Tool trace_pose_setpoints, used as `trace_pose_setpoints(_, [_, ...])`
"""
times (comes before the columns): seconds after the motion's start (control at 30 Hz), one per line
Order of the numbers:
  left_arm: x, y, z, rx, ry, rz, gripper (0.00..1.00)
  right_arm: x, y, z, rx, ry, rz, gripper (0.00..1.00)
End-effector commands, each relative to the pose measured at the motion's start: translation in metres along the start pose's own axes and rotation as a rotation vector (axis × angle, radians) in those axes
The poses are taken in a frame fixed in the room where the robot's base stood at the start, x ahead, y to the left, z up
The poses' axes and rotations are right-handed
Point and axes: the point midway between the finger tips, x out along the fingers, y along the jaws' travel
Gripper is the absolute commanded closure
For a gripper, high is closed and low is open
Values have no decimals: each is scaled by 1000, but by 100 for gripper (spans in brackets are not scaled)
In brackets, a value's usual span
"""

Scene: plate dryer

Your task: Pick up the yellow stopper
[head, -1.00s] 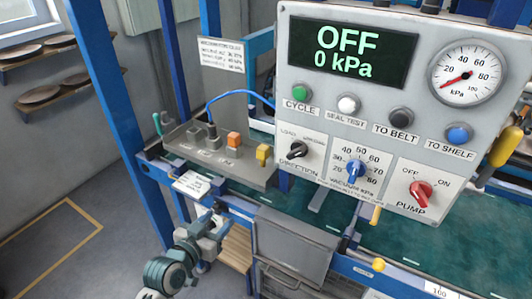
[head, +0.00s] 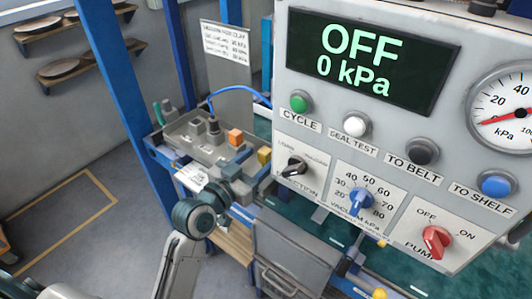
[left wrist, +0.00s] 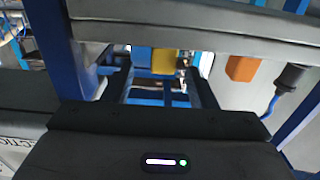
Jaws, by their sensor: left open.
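The yellow stopper (head: 264,155) stands at the right end of the grey tray's row in the head view. It also shows in the left wrist view (left wrist: 165,61), at the upper middle. My left gripper (head: 240,165) is open, just left of and slightly below the stopper in the head view. The views do not show clearly whether its fingers touch or flank the stopper. The arm hides part of the tray's front. My right gripper is out of view.
An orange block (head: 234,138) sits beside the stopper, and a black plug (head: 213,128) with a blue cable stands further left on the grey tray (head: 185,134). The control panel (head: 300,145) rises close on the right, reading OFF, 0 kPa. Blue posts stand on the left.

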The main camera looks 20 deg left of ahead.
Motion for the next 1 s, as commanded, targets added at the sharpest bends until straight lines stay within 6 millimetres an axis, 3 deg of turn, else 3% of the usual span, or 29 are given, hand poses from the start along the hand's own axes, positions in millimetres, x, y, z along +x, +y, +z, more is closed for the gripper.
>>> trace_pose_setpoints(0.13, [11, 0, -2, -1, 0, 1, 48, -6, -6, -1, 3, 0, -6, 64])
trace_pose_setpoints(0.43, [52, -3, -2, -2, 0, 1, 48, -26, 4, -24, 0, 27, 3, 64])
trace_pose_setpoints(0.73, [58, -3, 1, -1, -1, 1, 48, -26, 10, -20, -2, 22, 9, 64])
trace_pose_setpoints(0.77, [58, -3, 1, -1, -1, 1, 50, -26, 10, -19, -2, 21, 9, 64])
trace_pose_setpoints(1.0, [58, -3, 1, -1, -1, 1, 96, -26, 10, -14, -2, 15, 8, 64])
